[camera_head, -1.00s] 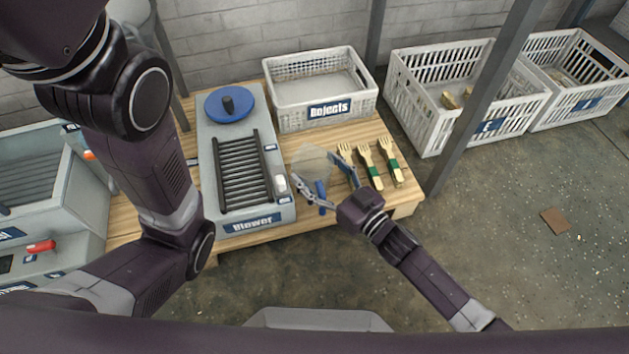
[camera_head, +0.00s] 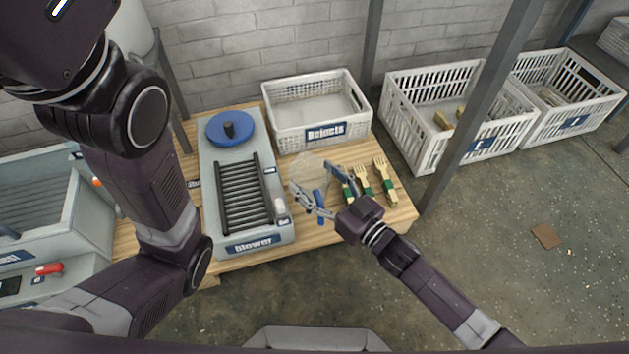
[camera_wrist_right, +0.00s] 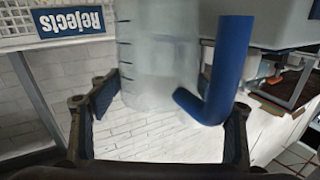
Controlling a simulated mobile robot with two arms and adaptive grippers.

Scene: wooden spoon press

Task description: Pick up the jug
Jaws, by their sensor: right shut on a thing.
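The blower (camera_head: 250,235) is left of the jug, and the Rejects crate (camera_head: 283,140) is behind it. Several wooden forks (camera_head: 384,180) with green bands lie close on the right. A grey post (camera_head: 470,120) rises past the table's right side, before more crates (camera_head: 428,145).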

